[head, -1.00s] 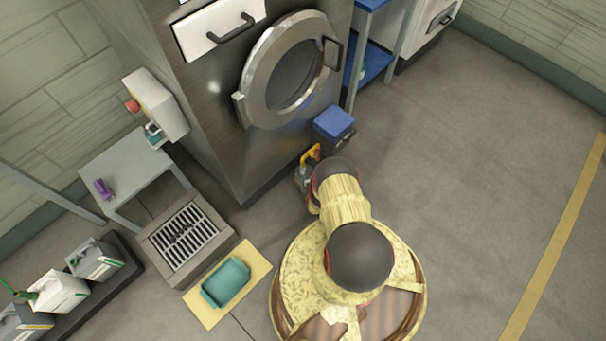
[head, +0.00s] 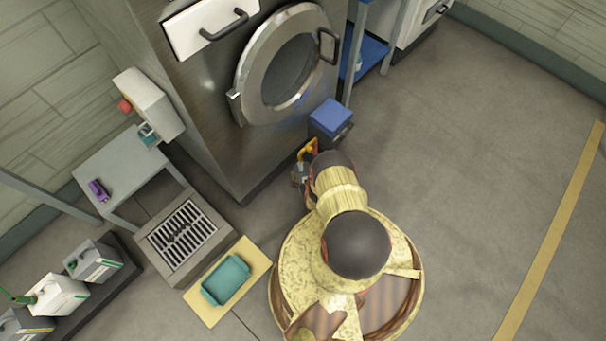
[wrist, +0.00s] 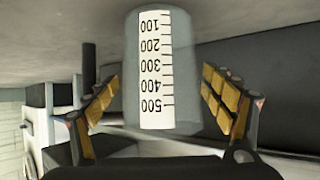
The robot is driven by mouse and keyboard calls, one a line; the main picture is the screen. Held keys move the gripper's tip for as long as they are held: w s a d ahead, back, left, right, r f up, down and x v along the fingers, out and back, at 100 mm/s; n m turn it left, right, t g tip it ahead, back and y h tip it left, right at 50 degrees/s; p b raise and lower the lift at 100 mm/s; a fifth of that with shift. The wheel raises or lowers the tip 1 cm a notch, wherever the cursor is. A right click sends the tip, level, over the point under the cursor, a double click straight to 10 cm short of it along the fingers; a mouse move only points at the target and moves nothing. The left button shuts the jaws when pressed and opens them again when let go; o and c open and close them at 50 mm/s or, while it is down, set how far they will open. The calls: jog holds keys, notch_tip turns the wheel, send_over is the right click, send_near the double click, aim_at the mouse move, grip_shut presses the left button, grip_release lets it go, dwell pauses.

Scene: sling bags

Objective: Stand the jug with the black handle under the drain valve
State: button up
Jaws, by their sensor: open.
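A clear jug (wrist: 190,100) with a white printed scale fills the middle of the wrist view, where the picture is upside down. Its handle does not show there, so I cannot tell its colour. My gripper (wrist: 162,95) is open, with one padded finger on each side of the jug and visible gaps between. In the head view my gripper (head: 304,166) is low beside the machine front, mostly hidden by my arm. The jug is not clear there. I cannot make out the drain valve for certain.
The steel machine (head: 215,110) with its round door (head: 285,68) stands just behind my gripper. A blue-lidded box (head: 331,116) is close on the right. A floor grate (head: 183,232) and a teal tray (head: 226,280) on a yellow mat lie left. Floor on the right is clear.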

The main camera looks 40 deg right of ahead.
jog(key=p+v, duration=0.5)
jog(key=v, duration=0.7)
dwell(0.3)
